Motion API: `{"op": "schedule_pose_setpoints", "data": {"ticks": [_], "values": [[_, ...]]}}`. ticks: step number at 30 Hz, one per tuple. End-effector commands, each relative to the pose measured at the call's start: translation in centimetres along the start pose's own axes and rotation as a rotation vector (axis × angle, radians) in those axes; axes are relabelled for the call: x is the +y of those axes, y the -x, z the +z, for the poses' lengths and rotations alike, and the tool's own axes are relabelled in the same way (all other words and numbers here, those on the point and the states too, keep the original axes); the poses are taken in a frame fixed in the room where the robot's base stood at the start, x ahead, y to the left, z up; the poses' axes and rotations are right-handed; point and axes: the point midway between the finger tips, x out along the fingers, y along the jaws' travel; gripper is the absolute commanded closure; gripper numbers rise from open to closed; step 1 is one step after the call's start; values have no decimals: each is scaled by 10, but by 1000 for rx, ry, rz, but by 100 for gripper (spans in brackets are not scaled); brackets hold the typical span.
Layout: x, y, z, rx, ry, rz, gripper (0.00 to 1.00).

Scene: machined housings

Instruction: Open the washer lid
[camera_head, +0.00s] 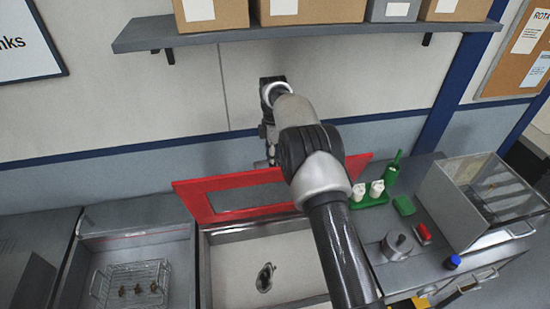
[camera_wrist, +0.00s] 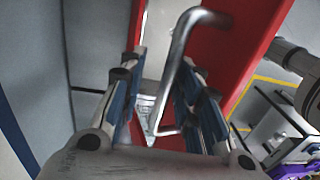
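The red-framed washer lid (camera_head: 235,182), with a window in it, stands raised at the back of the washer (camera_head: 207,262). The washer's basin is exposed, and a small metal housing (camera_head: 265,277) lies on its pale floor. My arm reaches over the lid, and my gripper is mostly hidden there in the head view. In the wrist view my gripper (camera_wrist: 163,75) has its two fingers apart. The lid's grey bent-bar handle (camera_wrist: 180,50) runs between or just beyond them, beside the red frame; I cannot tell whether a finger touches it.
A sink-like bay with a wire basket (camera_head: 130,284) of small parts is at left. A shelf (camera_head: 300,38) with boxes hangs above.

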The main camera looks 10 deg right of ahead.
Motion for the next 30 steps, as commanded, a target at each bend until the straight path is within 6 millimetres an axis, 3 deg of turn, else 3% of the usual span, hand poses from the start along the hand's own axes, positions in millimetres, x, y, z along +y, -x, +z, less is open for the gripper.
{"op": "schedule_pose_setpoints", "data": {"ticks": [8, 21, 30], "values": [[0, 5, 0, 0, -1, 2, 69], [-3, 69, 0, 0, -1, 8, 69], [-5, 80, 0, 0, -1, 5, 69]]}}
